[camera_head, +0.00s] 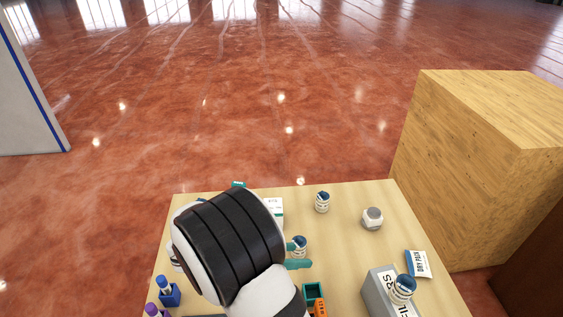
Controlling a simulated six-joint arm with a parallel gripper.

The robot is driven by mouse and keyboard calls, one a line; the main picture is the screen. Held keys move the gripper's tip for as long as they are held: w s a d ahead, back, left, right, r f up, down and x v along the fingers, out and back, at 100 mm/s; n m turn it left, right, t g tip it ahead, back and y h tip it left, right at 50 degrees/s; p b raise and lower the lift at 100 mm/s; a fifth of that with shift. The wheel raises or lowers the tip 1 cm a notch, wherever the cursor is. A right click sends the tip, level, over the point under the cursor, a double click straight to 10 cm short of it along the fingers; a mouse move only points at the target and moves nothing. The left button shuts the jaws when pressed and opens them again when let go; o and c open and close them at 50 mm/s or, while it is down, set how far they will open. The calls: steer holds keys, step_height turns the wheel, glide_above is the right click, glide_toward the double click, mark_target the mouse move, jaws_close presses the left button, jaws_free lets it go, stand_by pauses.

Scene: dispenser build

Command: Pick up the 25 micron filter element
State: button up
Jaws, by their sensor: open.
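Small white cylinders with dark blue tops and printed bands stand on the light wooden table (350,255). One cylinder (322,202) is at the back middle, another cylinder (300,244) is just right of my arm, and a third cylinder (402,289) is at the grey box on the right. Their print is too small to read, so I cannot tell which is the 25 micron filter element.
A grey lettered box (381,293) and a blue-white "DRY PACK" packet (418,263) are at the right. A white-grey knob-like piece (372,218) stands behind them. Blue (169,294) and purple-topped (152,310) items are front left. A tall wooden block (465,170) stands beyond the right edge.

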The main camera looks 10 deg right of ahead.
mark_target(301, 238)
steer(key=w+a+f+t, duration=0.4)
steer(key=w+a+f, duration=0.1)
steer(key=x, duration=1.4)
steer(key=shift+w+d+f, duration=0.1)
steer(key=shift+w+f, duration=0.1)
steer(key=shift+w, duration=0.1)
jaws_close()
